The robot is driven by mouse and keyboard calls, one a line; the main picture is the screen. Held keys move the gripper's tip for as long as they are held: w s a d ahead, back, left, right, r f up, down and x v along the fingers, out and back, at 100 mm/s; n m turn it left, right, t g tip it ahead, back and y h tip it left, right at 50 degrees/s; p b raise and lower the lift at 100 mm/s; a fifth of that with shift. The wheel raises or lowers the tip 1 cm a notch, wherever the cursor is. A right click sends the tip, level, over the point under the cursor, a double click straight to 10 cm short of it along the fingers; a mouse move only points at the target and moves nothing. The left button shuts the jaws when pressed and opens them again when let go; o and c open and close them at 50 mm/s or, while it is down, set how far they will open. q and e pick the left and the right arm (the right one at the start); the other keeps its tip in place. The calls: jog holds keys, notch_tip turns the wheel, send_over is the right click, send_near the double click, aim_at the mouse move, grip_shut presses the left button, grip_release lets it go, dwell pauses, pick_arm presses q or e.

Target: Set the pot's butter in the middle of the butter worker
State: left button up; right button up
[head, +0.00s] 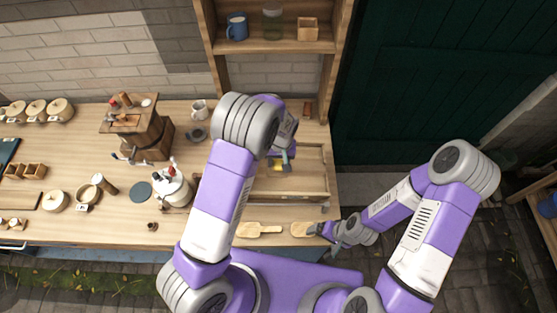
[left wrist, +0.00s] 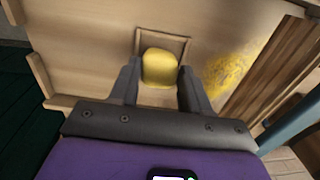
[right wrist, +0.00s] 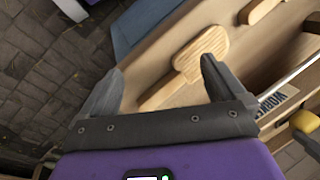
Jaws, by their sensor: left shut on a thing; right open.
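The butter worker (head: 308,182) is a wide, shallow wooden tray with raised edges at the right of the bench. My left gripper (left wrist: 160,82) points down over it, shut on the yellow butter (left wrist: 160,66). In the left wrist view the lump lies between the fingers, inside a small square wooden frame or outline (left wrist: 187,44) on the tray. Whether the lump touches the tray floor I cannot tell. A yellow smear (left wrist: 228,76) marks the wood beside it. My right gripper (right wrist: 160,82) is open and empty by the bench's front edge. I cannot single out the butter's pot.
Two wooden paddles lie before the tray, one (head: 259,230) at left and one (head: 302,229) near my right gripper. A shelf (head: 280,47) rises behind. A yellow-ended part (right wrist: 305,120) shows at right.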

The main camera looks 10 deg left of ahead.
pick_arm(q)
jog(key=shift+s+f+b, duration=0.35)
jog(key=shift+f+b, duration=0.2)
jog(key=shift+b, duration=0.1)
pick_arm(e)
jog(key=shift+s+f, duration=0.25)
jog(key=shift+f, duration=0.4)
pick_arm(q)
jog(key=o, duration=1.1)
jog(key=shift+c, duration=0.2)
jog(key=c, duration=0.4)
jog(key=shift+o, duration=0.2)
jog(key=shift+w+r+p, duration=0.25)
jog(key=shift+r+p, duration=0.4)
jog(key=shift+r, duration=0.15)
jog(key=shift+w+r+p, duration=0.2)
jog(key=shift+r+p, duration=0.4)
jog(key=shift+r, duration=0.2)
pick_arm(e)
jog(key=shift+w+a+r, duration=0.1)
jog(key=shift+w+r, duration=0.05)
jog(key=shift+r, duration=0.35)
jog(key=shift+w+r, duration=0.15)
jog(key=shift+r, duration=0.3)
pick_arm(q)
jog(key=shift+d+r+p, duration=0.15)
jog(key=shift+r+p, duration=0.8)
jog(key=shift+r, duration=0.55)
pick_arm(e)
jog(key=shift+r, duration=1.05)
